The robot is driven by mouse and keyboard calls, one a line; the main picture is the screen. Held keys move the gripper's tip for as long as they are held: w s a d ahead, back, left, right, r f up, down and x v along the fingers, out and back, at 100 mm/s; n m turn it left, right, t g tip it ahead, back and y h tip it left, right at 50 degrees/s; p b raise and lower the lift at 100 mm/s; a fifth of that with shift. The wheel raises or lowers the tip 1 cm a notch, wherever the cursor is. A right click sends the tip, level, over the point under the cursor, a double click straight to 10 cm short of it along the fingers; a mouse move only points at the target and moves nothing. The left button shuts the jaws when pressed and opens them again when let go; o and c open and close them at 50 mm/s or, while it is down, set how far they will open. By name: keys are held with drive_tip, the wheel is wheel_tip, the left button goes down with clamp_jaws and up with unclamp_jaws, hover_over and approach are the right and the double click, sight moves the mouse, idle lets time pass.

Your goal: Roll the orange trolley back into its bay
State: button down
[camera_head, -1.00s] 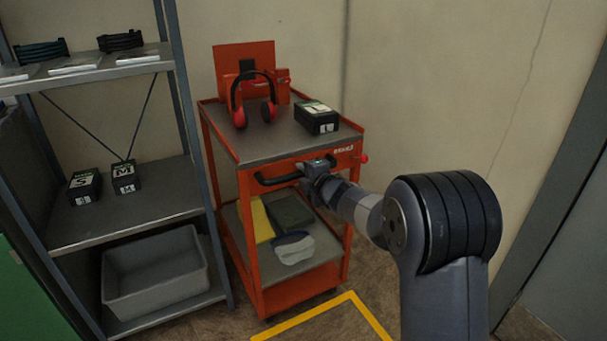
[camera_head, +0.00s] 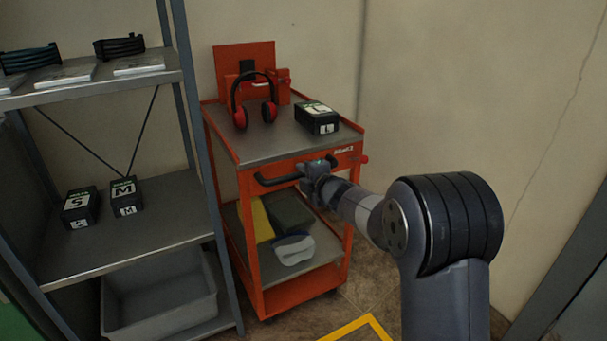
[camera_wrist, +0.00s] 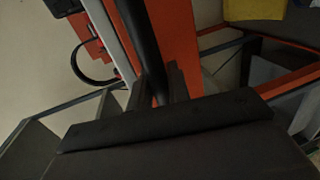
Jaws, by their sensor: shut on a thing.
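The orange trolley (camera_head: 256,240) stands upright beside the shelf, with its front side facing me. Its black handle (camera_head: 275,181) runs along the upper front edge. My gripper (camera_head: 313,172) is shut on the right part of this handle. In the wrist view the dark handle bar (camera_wrist: 143,42) runs between the fingers of my gripper (camera_wrist: 155,88), with the trolley's orange frame (camera_wrist: 176,40) beside it. A yellow floor line (camera_head: 366,325) with a corner shows in front of the trolley, to the right. The rest of the marking is out of view.
Red earmuffs (camera_head: 269,115) and a black box marked L (camera_head: 317,118) ride on the trolley top. A grey metal shelf (camera_head: 165,222) stands close on the left, holding boxes and a grey bin (camera_head: 160,305). The wall (camera_head: 440,90) is behind. Floor shows at right.

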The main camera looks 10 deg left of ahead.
idle(0.3)
drive_tip(key=c, duration=1.4)
unclamp_jaws()
drive_tip(key=shift+o, duration=0.2)
drive_tip(key=p+v, duration=0.1)
drive_tip(key=v, duration=0.9)
drive_tip(key=shift+s+d, duration=0.2)
drive_tip(key=shift+s, duration=0.1)
drive_tip(key=shift+w, duration=0.1)
